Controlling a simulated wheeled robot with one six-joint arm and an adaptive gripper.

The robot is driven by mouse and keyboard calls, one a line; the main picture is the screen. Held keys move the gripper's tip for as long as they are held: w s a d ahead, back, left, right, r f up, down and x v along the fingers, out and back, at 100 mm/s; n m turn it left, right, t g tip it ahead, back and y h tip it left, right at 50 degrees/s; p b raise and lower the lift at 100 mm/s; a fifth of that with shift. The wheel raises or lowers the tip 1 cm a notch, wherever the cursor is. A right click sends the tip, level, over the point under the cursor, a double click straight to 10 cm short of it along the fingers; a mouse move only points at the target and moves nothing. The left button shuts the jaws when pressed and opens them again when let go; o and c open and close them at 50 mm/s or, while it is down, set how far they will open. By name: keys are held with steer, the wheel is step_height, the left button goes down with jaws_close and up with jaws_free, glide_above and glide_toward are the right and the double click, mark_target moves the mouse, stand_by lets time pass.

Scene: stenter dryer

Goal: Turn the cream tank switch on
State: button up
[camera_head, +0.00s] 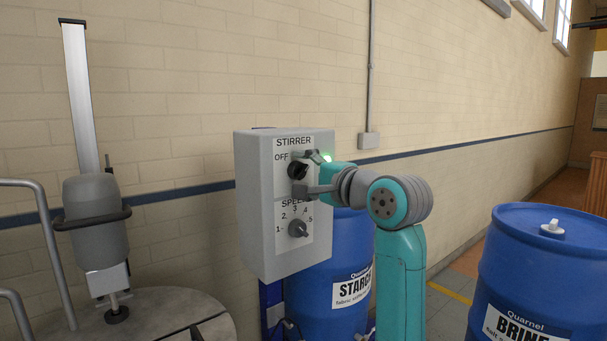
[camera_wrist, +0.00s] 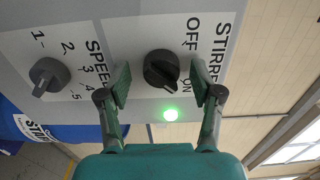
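A grey control box (camera_head: 254,215) on a stand carries a black rotary switch (camera_head: 297,169) under the label STIRRER, with OFF at its left. The switch also shows in the wrist view (camera_wrist: 161,69). Its pale mark points towards the lettering ON. A green lamp (camera_wrist: 170,114) beside it is lit. My gripper (camera_head: 305,173) is at the panel with its fingers apart, one on each side of the switch. Gaps show between both fingers and the switch in the wrist view (camera_wrist: 160,84). No label naming a cream tank is readable.
A speed dial (camera_head: 298,229) sits below the switch, close to the lower finger. A stirrer motor (camera_head: 92,220) stands over a round lid at left. Blue drums marked STARCH (camera_head: 340,250) and BRINE (camera_head: 540,265) stand behind and right. A brick wall is behind.

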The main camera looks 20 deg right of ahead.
steer(key=shift+s, duration=0.1)
steer(key=v, duration=1.2)
